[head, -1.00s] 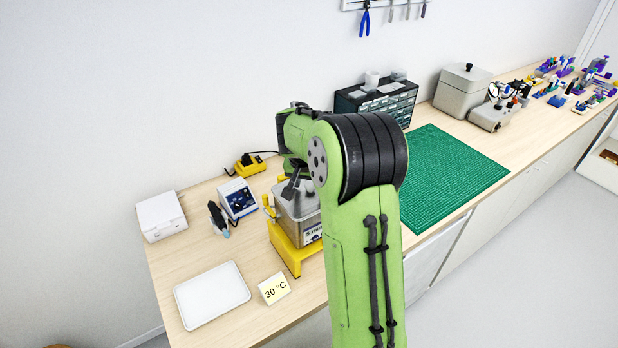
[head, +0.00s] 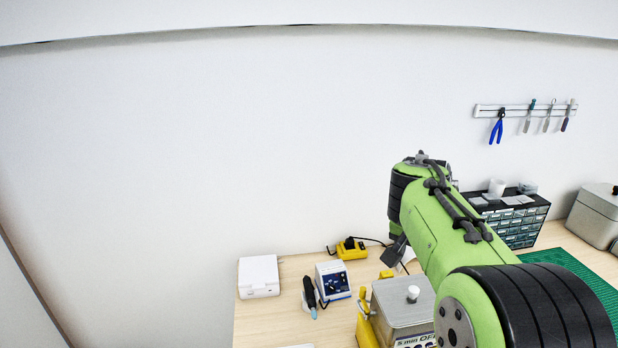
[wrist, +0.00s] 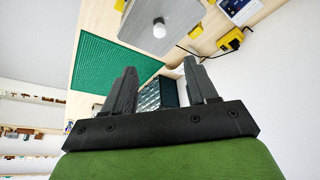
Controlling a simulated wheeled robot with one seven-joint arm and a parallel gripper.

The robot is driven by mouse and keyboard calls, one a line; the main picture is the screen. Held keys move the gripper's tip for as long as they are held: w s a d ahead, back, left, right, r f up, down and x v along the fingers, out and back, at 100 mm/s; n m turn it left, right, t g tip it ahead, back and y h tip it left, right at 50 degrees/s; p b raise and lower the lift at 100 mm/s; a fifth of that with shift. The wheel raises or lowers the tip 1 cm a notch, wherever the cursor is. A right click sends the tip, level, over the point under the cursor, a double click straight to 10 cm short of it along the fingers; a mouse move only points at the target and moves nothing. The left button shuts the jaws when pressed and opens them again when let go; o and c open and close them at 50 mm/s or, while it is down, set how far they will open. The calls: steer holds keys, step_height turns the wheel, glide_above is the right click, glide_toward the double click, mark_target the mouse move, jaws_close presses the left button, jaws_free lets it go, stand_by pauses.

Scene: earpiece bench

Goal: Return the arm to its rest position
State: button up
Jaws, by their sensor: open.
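My green arm (head: 440,235) reaches out over the bench from the lower right of the head view. In the wrist view my gripper (wrist: 160,64) has its two dark fingers well apart with nothing between them. In the head view part of the dark gripper (head: 395,250) shows below the far end of the arm, above the bench; the rest is hidden by the arm. The grey lidded box (head: 398,300) with a white knob stands close below it and also shows in the wrist view (wrist: 178,15).
A white box (head: 259,277), a blue-and-white control unit (head: 333,281) and a yellow plug block (head: 351,250) stand at the left and back. A drawer cabinet (head: 520,228) and green mat (head: 570,268) lie right. A tool rail (head: 490,111) hangs on the wall.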

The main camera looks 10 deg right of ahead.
steer(key=s+a+f+n+t+y+b, duration=0.1)
steer(key=s+a+f+n, duration=0.3)
steer(key=s+a, duration=0.4)
steer(key=s+a+f+n+t+y+b, duration=0.1)
steer(key=s+a+f+n+y+b, duration=0.1)
steer(key=s+a, duration=0.6)
steer(key=s+f+n+b, duration=0.1)
steer(key=s+f+n, duration=0.1)
steer(key=s, duration=0.4)
steer(key=shift+s+a+n+t, duration=0.15)
steer(key=shift+a+n+t, duration=0.2)
steer(key=shift+n, duration=0.45)
